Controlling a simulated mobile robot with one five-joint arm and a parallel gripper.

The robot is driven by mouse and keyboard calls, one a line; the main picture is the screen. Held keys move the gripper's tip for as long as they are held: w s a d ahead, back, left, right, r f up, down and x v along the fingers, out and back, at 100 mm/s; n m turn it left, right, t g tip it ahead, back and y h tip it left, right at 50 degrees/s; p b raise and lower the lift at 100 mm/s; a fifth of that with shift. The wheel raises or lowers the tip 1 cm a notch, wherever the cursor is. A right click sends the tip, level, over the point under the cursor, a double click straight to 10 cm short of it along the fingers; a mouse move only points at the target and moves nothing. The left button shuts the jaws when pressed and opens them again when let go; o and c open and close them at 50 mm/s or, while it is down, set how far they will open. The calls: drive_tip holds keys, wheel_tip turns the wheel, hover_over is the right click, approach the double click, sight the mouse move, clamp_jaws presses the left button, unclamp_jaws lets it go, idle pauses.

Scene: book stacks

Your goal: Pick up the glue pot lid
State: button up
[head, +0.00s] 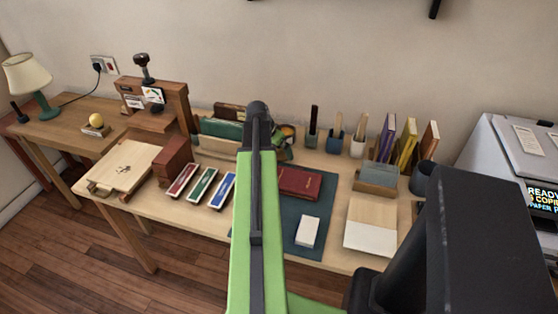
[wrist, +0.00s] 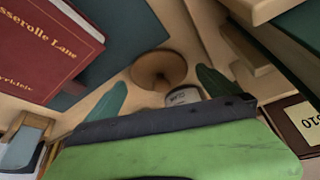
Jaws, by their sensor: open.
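The glue pot lid (wrist: 152,66) is a round, tan-brown wooden disc with a small knob, in the upper middle of the wrist view. The glue pot (wrist: 183,96), pale with a printed label, shows just below and right of it, partly hidden by my gripper's body. I cannot tell whether the lid rests on the pot. My gripper (wrist: 161,80) is open, its green fingers on either side of the lid with visible gaps. Nothing is held. In the head view my arm hides most of the gripper (head: 281,142) at the back of the workbench.
A red book (head: 298,184) lies on a dark blue-green mat (head: 308,252), close by in the wrist view too. Brush and tool pots (head: 335,143) stand right of the gripper. Upright books (head: 409,140) stand further right. Red, green and blue trays (head: 201,185) lie left.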

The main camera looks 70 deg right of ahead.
drive_tip(key=shift+d+f, duration=0.1)
drive_tip(key=shift+f, duration=0.2)
drive_tip(key=c, duration=1.3)
drive_tip(key=shift+r+p, duration=0.55)
drive_tip(key=shift+p, duration=0.15)
wheel_tip(320, 180, up, 4)
drive_tip(key=p, duration=0.4)
drive_tip(key=s+a+r+p, duration=0.1)
drive_tip(key=s+r+p, duration=0.1)
drive_tip(key=s, duration=0.1)
drive_tip(key=s+a+r+p, duration=0.2)
drive_tip(key=s, duration=0.2)
drive_tip(key=s+a+r+p, duration=0.2)
drive_tip(key=s, duration=0.1)
drive_tip(key=shift+s+a, duration=0.2)
drive_tip(key=shift+h, duration=0.3)
drive_tip(key=w+d, duration=0.3)
drive_tip(key=d, duration=0.2)
drive_tip(key=w+d, duration=0.4)
drive_tip(key=d, duration=0.1)
drive_tip(key=w+d+r, duration=0.1)
drive_tip(key=w+d, duration=0.3)
drive_tip(key=shift+d+p, duration=0.35)
drive_tip(key=shift+d, duration=0.05)
